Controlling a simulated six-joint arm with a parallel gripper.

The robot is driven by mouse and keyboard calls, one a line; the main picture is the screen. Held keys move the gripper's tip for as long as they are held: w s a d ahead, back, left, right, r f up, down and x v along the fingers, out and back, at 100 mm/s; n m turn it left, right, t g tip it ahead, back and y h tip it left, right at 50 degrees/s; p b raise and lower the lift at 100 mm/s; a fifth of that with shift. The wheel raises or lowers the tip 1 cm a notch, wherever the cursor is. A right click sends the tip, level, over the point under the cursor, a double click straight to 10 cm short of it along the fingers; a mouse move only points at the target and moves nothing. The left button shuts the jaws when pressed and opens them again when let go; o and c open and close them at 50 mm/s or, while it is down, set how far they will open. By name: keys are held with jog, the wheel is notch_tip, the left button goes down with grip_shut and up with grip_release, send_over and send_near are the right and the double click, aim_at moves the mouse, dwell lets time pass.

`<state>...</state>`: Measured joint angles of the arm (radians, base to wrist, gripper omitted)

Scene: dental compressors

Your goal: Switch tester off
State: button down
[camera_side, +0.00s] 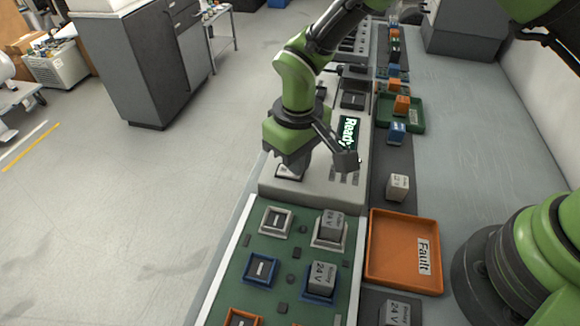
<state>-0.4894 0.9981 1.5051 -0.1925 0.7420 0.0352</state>
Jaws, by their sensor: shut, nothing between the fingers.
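The tester is a pale grey box (312,193) in the middle of the view, with a lit green display (348,131) reading "Ready". My gripper (291,168) is shut and points down at the tester's near left part. Its tip is at a dark, light-edged button or switch (289,173). The gripper hides much of it, and I cannot tell whether the tip touches or presses it.
A green board (259,296) with grey 24 V blocks in sockets lies in front of the tester. An orange "Fault" tray (377,265) is at its right, a green tray (413,123) farther back. Loose blocks (397,187) stand on the dark strip. The right tabletop (465,130) is clear.

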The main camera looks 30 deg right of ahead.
jog(key=shift+f, duration=0.25)
jog(key=shift+r, duration=3.5)
